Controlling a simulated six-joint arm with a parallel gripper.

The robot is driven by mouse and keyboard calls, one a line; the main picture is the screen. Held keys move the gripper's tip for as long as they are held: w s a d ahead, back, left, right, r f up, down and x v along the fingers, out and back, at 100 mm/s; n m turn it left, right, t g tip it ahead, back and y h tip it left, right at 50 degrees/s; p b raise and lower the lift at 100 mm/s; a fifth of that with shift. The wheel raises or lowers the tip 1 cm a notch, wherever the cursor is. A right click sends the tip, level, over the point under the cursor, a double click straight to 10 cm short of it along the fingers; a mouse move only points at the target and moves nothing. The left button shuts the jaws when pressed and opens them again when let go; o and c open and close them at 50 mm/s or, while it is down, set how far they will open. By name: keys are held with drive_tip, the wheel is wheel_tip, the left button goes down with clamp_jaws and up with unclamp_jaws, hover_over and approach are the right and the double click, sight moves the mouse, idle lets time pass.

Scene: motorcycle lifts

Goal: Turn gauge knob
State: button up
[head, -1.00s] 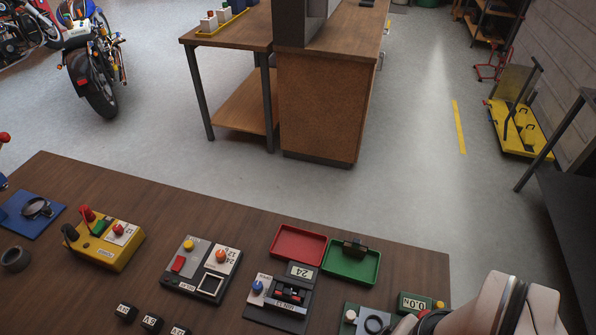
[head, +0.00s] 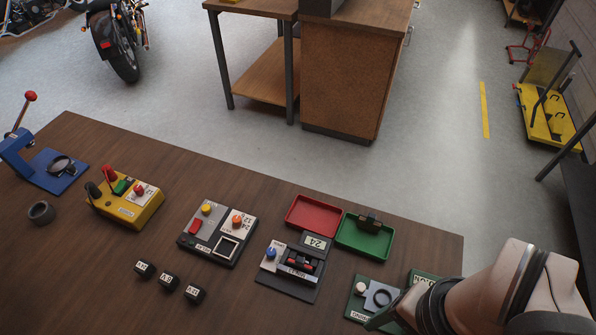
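A green gauge unit (head: 355,312) lies at the right front of the wooden bench, with a white round knob (head: 361,289) and a dark ring on a grey plate (head: 380,297). A green-framed display (head: 421,277) shows just behind my arm, only partly visible. My arm reaches in from the lower right and covers the right part of this unit. My gripper (head: 398,312) is at or over that part; its fingers cannot be made out, nor whether they touch anything.
A red tray (head: 312,216) and a green tray (head: 365,239) holding a dark block lie behind the unit. A black unit with a blue knob (head: 289,270), a grey-black panel (head: 217,233), a yellow box (head: 125,205), small black blocks (head: 168,283) and a blue press (head: 45,170) stand leftward.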

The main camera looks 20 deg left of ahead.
drive_tip(key=w+a+r+n+h, duration=0.1)
drive_tip(key=w+a+n, duration=0.6)
drive_tip(key=w+n, duration=0.15)
drive_tip(key=n, duration=1.2)
hover_over(271, 251)
wheel_tip(271, 251, down, 5)
drive_tip(key=shift+m+h, duration=0.25)
drive_tip(key=shift+h, duration=0.15)
wheel_tip(271, 251, down, 15)
drive_tip(key=shift+r, duration=0.2)
drive_tip(key=shift+f, duration=0.35)
clamp_jaws()
